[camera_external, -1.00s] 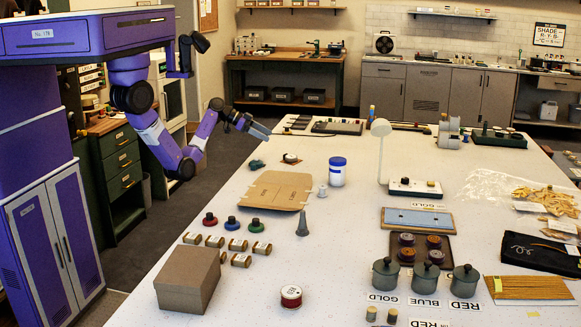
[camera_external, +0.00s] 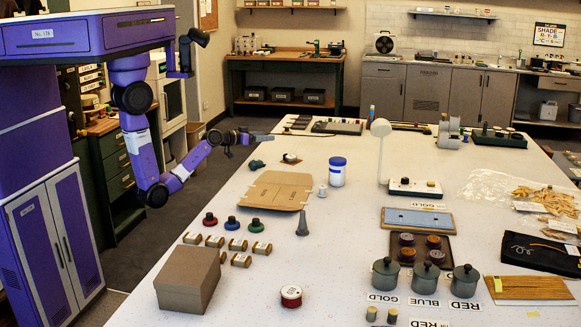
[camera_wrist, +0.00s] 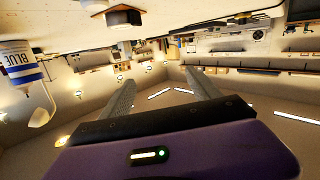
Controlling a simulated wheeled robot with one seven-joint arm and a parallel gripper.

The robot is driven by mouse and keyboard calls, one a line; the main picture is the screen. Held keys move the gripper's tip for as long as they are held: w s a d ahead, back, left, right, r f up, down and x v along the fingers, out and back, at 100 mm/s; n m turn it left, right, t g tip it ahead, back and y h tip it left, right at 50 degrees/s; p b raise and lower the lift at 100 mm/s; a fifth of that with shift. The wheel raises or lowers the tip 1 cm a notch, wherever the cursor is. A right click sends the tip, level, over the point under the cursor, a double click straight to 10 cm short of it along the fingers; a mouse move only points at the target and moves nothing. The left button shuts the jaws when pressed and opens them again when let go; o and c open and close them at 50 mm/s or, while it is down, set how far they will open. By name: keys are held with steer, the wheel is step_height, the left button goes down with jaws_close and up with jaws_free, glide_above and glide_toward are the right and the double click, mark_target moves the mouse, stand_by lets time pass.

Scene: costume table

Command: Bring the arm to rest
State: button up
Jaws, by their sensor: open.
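My purple arm reaches out from the column at the left. My gripper (camera_external: 262,136) is near the left edge of the long white table (camera_external: 345,245), toward its far part. In the wrist view my gripper (camera_wrist: 158,88) shows two grey fingers spread apart with nothing between them. The wrist view is turned over: the table (camera_wrist: 60,18) hangs along the top and the room lies beyond the fingers.
A brown box (camera_external: 187,280) is at the front left. The floor (camera_external: 150,235) between column and table is clear.

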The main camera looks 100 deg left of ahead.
steer(key=shift+m+t, duration=0.5)
steer(key=shift+t, duration=0.3)
steer(key=d+f, duration=0.1)
steer(key=d, duration=0.4)
steer(key=d+f, duration=0.1)
steer(key=d, duration=0.5)
steer(key=d+f, duration=0.1)
steer(key=d, duration=0.4)
steer(key=shift+s+d+f, duration=0.2)
steer(key=shift+f, duration=0.1)
steer(key=s+d+m+h, duration=0.1)
steer(key=d, duration=0.4)
steer(key=s+d+m+t+h, duration=0.1)
steer(key=d, duration=0.4)
steer(key=s+d+t+h, duration=0.1)
steer(key=s+d, duration=0.1)
steer(key=d, duration=0.3)
steer(key=shift+s+m, duration=0.1)
steer(key=shift+m, duration=0.3)
steer(key=s+d+f+m+h, duration=0.2)
steer(key=s+d+m+h, duration=0.4)
steer(key=s+d, duration=0.6)
steer(key=d+h, duration=0.2)
steer(key=d, duration=0.2)
steer(key=shift+s+d+f+g+h, duration=0.15)
steer(key=shift+s+f+g+h, duration=0.15)
steer(key=shift+s+g, duration=0.1)
